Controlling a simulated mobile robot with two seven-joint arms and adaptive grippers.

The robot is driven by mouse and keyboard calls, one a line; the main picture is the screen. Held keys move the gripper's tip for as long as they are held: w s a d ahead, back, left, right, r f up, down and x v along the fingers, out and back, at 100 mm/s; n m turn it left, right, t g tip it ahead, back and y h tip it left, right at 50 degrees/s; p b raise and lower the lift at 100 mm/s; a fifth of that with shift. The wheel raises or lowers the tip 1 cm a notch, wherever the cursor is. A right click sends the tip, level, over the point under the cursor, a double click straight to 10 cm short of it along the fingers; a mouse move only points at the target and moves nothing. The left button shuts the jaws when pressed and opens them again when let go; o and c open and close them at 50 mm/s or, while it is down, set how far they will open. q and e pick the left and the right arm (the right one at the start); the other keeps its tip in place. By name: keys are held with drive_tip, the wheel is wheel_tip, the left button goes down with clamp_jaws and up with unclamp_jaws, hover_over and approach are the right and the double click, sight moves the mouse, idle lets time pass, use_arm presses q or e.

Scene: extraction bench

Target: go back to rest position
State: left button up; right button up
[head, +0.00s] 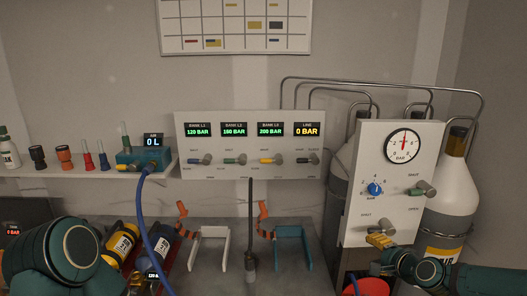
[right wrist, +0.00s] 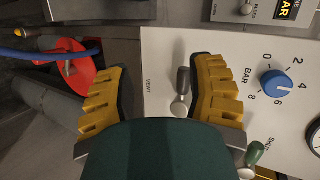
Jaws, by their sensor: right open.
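My right gripper (head: 381,240) is at the lower part of the white regulator panel (head: 356,215), near the vent lever (head: 385,225). In the right wrist view the right gripper (right wrist: 160,92) is open, with its yellow fingers spread wide. The grey vent lever (right wrist: 182,92) shows between the fingers, closer to the right-hand one; I cannot tell whether they touch. Nothing is held in the right gripper. A dark green link of my left arm (head: 68,250) fills the lower left of the head view. My left gripper does not show.
The gauge (head: 404,146), blue knob (head: 376,189) and green shut lever (head: 422,189) are on the panel, with gas cylinders (head: 453,195) behind. The bank panel (head: 250,145) stands mid-bench. A blue hose (head: 143,225) hangs left. A red round object (right wrist: 75,67) lies beside the gripper.

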drive_tip(key=s+a+f+n+g+y+b, duration=0.15)
drive_tip(key=s+a+f+n+g, duration=0.35)
drive_tip(key=a+f, duration=0.8)
drive_tip(key=s+a+f+n+g, duration=0.2)
drive_tip(key=s+a+f+n, duration=0.1)
drive_tip(key=s+f, duration=0.4)
drive_tip(key=s+a+f+n+g+h+b, duration=0.1)
drive_tip(key=s+a+f+n+g, duration=0.2)
drive_tip(key=s+f, duration=0.4)
drive_tip(key=s+a+n, duration=0.1)
drive_tip(key=s+a, duration=0.1)
drive_tip(key=s, duration=0.5)
drive_tip(key=shift+s+a+f+g, duration=0.25)
drive_tip(key=shift+a+f+g, duration=0.05)
drive_tip(key=shift+a+f, duration=0.05)
